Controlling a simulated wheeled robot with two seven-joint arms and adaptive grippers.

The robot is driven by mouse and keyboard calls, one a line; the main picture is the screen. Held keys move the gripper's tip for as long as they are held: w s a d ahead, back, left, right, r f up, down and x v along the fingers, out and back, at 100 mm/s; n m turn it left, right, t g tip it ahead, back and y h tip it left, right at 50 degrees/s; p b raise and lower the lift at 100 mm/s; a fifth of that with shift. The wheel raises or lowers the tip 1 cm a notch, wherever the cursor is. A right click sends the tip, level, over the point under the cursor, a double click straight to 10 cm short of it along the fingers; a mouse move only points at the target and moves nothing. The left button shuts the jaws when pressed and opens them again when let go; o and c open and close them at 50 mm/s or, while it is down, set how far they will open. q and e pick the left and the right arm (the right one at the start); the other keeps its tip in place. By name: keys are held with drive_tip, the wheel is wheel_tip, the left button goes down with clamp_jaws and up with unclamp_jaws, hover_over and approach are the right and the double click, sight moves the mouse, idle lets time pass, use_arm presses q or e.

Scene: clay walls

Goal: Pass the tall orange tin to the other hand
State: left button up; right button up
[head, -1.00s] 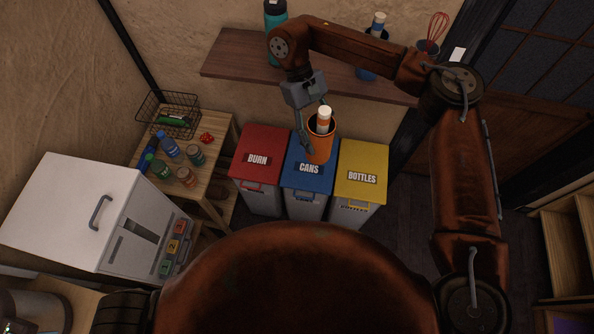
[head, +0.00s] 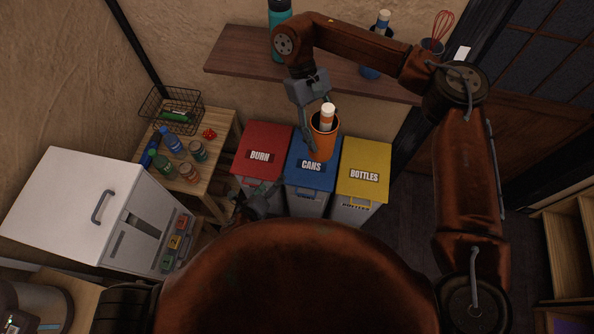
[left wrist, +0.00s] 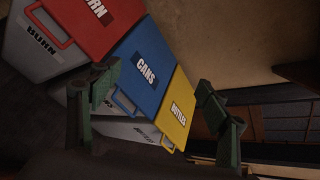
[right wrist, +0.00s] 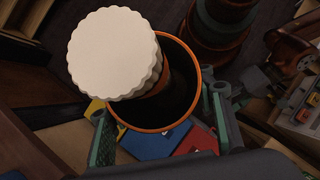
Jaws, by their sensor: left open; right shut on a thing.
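The tall orange tin (head: 322,148) is an open-topped cup shape in the head view, held upright in the air in front of the bins. A tube with a white cap (head: 327,112) stands inside it. My right gripper (head: 314,124) is shut on the tin near its rim. In the right wrist view the tin (right wrist: 178,100) sits between the fingers, and the white ribbed cap (right wrist: 112,54) hides part of its mouth. My left gripper (head: 263,203) is open and empty, low and left of the tin; its spread fingers (left wrist: 155,88) show in the left wrist view.
Burn (head: 263,150), cans (head: 312,178) and bottles (head: 364,166) bins stand below the tin. A wooden table (head: 214,160) with bottles and tins is left, beside a white cabinet (head: 75,205). A wall shelf (head: 235,62) runs behind my right arm.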

use_arm(q)
drive_tip(key=s+d+r+m+t+h, duration=0.1)
drive_tip(key=d+r+m, duration=0.2)
drive_tip(key=r, duration=0.4)
drive_tip(key=s+d+r+m+t+h, duration=0.1)
drive_tip(key=s+d+r+m, duration=0.15)
drive_tip(key=r, duration=0.45)
drive_tip(key=m+t+h, duration=0.1)
drive_tip(key=m+h, duration=0.3)
drive_tip(key=m, duration=0.3)
approach(323, 141)
wheel_tip(323, 141, down, 5)
drive_tip(key=w, duration=0.2)
drive_tip(key=x, duration=1.1)
drive_tip(key=shift+w, duration=0.15)
drive_tip(key=shift+c, duration=0.7)
drive_tip(key=shift+d, duration=0.1)
drive_tip(key=c, duration=1.1)
use_arm(e)
drive_tip(key=shift+a, duration=0.1)
use_arm(q)
drive_tip(key=shift+c, duration=0.2)
use_arm(e)
drive_tip(key=o, duration=1.2)
drive_tip(key=shift+o, duration=0.2)
